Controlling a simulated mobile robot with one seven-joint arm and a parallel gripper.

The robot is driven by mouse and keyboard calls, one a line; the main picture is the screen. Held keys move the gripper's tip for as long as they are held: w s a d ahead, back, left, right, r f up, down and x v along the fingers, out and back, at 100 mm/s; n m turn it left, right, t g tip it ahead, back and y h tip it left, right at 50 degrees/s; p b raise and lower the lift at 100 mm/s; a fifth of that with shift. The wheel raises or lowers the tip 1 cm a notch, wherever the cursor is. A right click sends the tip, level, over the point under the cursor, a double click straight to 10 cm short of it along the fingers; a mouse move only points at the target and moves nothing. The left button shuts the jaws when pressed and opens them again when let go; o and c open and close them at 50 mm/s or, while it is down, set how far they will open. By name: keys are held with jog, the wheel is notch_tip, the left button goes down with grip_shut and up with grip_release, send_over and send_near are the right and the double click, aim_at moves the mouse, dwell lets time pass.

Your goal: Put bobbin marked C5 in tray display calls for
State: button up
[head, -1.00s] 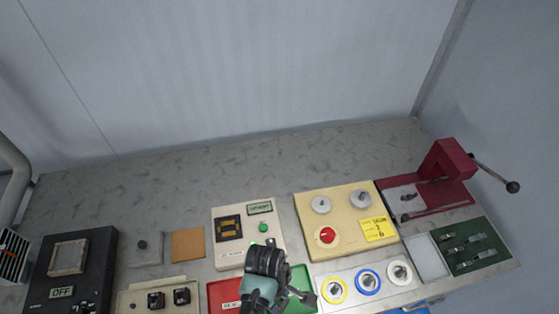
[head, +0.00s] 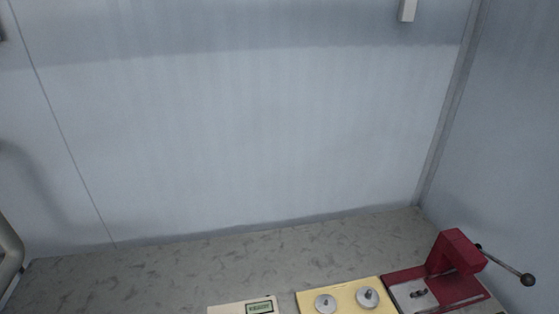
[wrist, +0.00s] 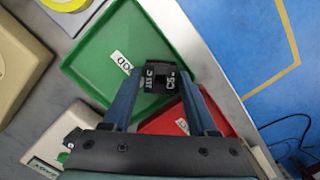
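The black bobbin marked C5 (wrist: 163,78) is between the two blue fingers of my gripper (wrist: 161,76) in the wrist view. The fingers appear to press on its sides. It is in front of the green tray (wrist: 105,40), near that tray's edge; I cannot tell how high above it. The green tray has a white label. The red tray (wrist: 222,122) is partly hidden behind my right finger. The display (head: 260,307) shows at the bottom of the head view, its text too small to read. My gripper is out of the head view.
A yellow panel (head: 345,294) with two metal knobs and a red press (head: 455,252) with a lever are at the lower right of the head view. The back of the grey bench (head: 150,275) is bare. A blue floor (wrist: 265,50) lies beyond the bench edge.

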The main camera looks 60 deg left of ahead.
notch_tip(320, 180, up, 12)
jog(key=a, duration=0.1)
jog(key=shift+s+a+r, duration=0.15)
jog(key=shift+s+a, duration=0.05)
jog(key=shift+s, duration=0.05)
